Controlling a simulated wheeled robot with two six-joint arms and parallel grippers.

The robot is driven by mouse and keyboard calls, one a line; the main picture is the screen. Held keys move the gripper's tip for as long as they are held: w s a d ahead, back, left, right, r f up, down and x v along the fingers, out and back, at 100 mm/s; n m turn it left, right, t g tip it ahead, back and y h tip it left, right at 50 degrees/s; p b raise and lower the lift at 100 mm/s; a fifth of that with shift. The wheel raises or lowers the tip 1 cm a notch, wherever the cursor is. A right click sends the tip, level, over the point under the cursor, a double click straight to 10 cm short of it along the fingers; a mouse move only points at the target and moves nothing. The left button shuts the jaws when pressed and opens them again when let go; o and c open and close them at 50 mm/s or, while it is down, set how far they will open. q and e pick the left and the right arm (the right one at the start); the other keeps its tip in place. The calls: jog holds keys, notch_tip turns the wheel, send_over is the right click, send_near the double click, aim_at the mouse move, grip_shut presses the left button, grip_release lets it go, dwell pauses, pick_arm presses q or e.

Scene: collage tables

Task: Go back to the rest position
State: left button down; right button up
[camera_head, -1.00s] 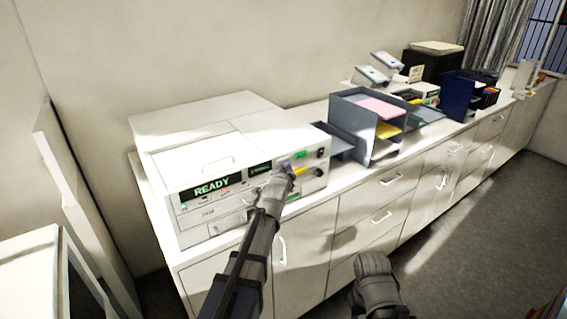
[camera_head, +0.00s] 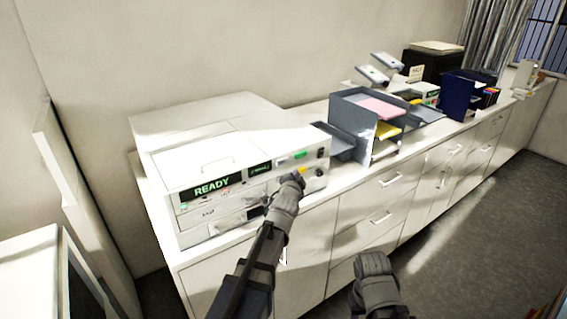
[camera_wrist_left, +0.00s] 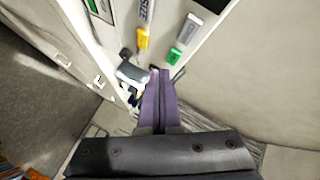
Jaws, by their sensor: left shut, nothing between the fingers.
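My left gripper (camera_head: 294,177) is in front of the right part of the white machine's front panel. Its purple fingers (camera_wrist_left: 157,98) are shut together and empty in the left wrist view. Their tips are close to the panel beside a dark grey knob or handle (camera_wrist_left: 131,73); I cannot tell whether they touch it. The white machine (camera_head: 215,155) shows a green READY display (camera_head: 212,187). My right arm shows as a dark grey link at the bottom middle of the head view. Its gripper fingers are not visible.
The panel carries a green label (camera_wrist_left: 176,56) and a yellow label (camera_wrist_left: 143,38). A grey tray rack (camera_head: 352,120) with coloured papers stands to the right on the long white counter (camera_head: 322,196). The floor (camera_head: 470,235) before the cabinets is clear.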

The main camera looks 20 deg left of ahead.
dwell(0.6)
pick_arm(q)
jog(key=s+d+f+n+g+b, duration=0.3)
jog(key=s+d+f+g, duration=0.5)
jog(key=s+f, duration=0.5)
jog(key=s+d+f+n+g, duration=0.1)
jog(key=s+d+f+g, duration=0.1)
jog(key=s, duration=0.5)
jog(key=s+d+f+n+g+b, duration=0.1)
jog(key=s+d+f+g, duration=0.2)
jog(key=s, duration=0.4)
jog(key=s+d+f+n+g+b, duration=0.1)
jog(key=s+d+f+g, duration=0.1)
jog(key=s, duration=0.5)
notch_tip(320, 180, down, 2)
jog(key=shift+d+f+g+h, duration=0.1)
jog(key=shift+d+g+h, duration=0.2)
jog(key=shift+d+h, duration=0.15)
